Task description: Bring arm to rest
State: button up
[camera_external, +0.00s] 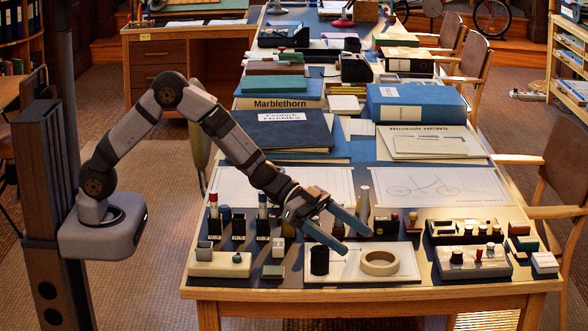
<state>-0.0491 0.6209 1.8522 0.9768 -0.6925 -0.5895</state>
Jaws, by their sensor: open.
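My arm reaches from its column at the left across the near end of the long table (420,292). My gripper (358,240) has blue-grey fingers that are spread open. It hangs above the near part of the table, over the back of a white sheet (343,272). A beige ring (379,263) and a dark cylinder (319,260) stand on that sheet, below and in front of the fingers. I see nothing between the fingers. A pale upright cylinder (364,205) stands just behind them; whether they touch it, I cannot tell.
Small blocks and bottles stand left of the gripper, near a pale tray (222,264). Trays with pegs (472,263) stand at the right. Behind lie drawings (430,187), a dark folder (281,130) and a blue box (415,104). Chairs line the right side.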

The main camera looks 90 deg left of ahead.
jog(key=s+a+r+n+g+y+p, duration=0.45)
jog(key=s+a+r+y+p, duration=0.45)
jog(key=s+a+p, duration=0.5)
jog(key=s+d+r+g+p, duration=0.1)
jog(key=s+g+p, duration=0.1)
jog(key=s, duration=0.6)
jog(key=s+d+r+n+g+h+p, duration=0.1)
jog(key=s+g+p, duration=0.1)
jog(key=s, duration=0.7)
jog(key=s+d+r+n+g+p, duration=0.1)
jog(key=s+r+g, duration=0.1)
jog(key=s, duration=0.6)
jog(key=shift+s+d+g+h+p, duration=0.15)
jog(key=shift+d+g+h+p, duration=0.25)
jog(key=shift+g, duration=0.15)
